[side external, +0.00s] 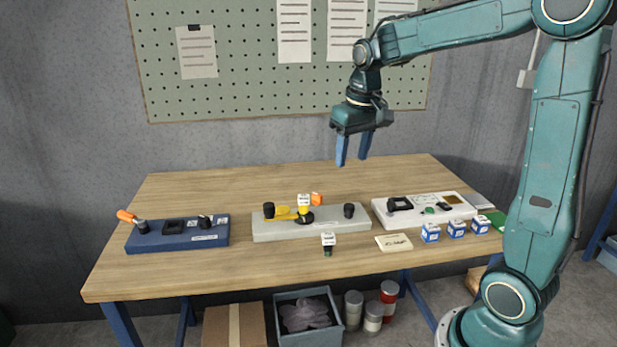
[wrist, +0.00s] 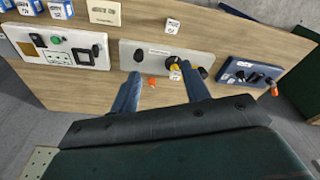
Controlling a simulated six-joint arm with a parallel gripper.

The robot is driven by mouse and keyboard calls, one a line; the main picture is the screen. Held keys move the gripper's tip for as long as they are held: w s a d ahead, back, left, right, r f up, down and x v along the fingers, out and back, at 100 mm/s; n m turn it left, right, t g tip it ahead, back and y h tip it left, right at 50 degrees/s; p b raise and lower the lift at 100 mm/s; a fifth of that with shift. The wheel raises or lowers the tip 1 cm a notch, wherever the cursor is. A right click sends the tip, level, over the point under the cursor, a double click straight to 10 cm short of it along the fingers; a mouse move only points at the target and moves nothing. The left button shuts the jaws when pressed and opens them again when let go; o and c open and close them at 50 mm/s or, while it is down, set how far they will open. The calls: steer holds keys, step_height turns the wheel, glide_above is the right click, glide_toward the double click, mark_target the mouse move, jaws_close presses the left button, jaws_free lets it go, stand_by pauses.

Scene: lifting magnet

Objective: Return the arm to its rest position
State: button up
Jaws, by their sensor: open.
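My gripper (side external: 354,150) hangs from my teal arm above the back half of the table, well clear of everything on it. Its two blue fingers are apart with nothing between them, pointing down. In the wrist view the fingers (wrist: 162,92) show spread, with the grey panel beyond them. The grey panel (side external: 335,232) stands mid-table with a yellow lever (side external: 285,212), black knobs and an orange-ended part (side external: 316,198). A blue panel (side external: 180,240) with an orange-tipped lever (side external: 127,216) is at the left. A white panel (side external: 425,215) is at the right.
Small blue-and-white boxes (side external: 430,232) and a cream card (side external: 393,243) lie at the right front. A small labelled block (side external: 328,240) stands before the grey panel. The wooden table (side external: 200,185) is bare at the back. A pegboard (side external: 240,85) hangs on the wall behind.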

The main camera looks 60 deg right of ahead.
steer(key=s+a+n+t, duration=0.4)
steer(key=s+a, duration=0.9)
steer(key=s, duration=0.4)
steer(key=shift+r+y, duration=0.25)
steer(key=shift+y, duration=0.05)
